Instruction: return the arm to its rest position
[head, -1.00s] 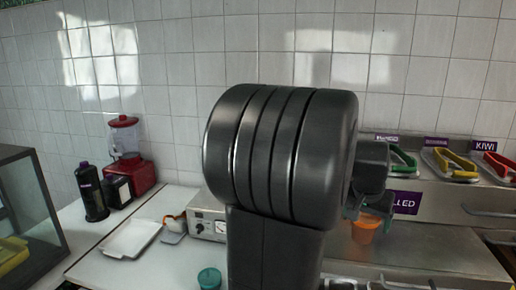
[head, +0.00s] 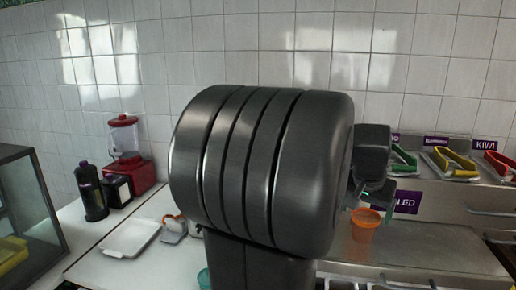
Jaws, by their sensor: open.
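My gripper (head: 370,204) shows at the right of my large dark arm link, in the head view. It is open, with its fingers pointing down. An orange cup (head: 364,230) stands on the steel counter right below the gripper in the picture. I cannot tell the gap between them. My arm link fills the middle of the view and hides part of the gripper and the counter behind it.
Colored tongs, yellow (head: 455,160) and red (head: 500,162), lie over topping pans on the raised shelf at right. A white tray (head: 128,238), a black bottle (head: 91,193) and a red blender (head: 128,160) stand at left. A glass case (head: 35,215) is at far left.

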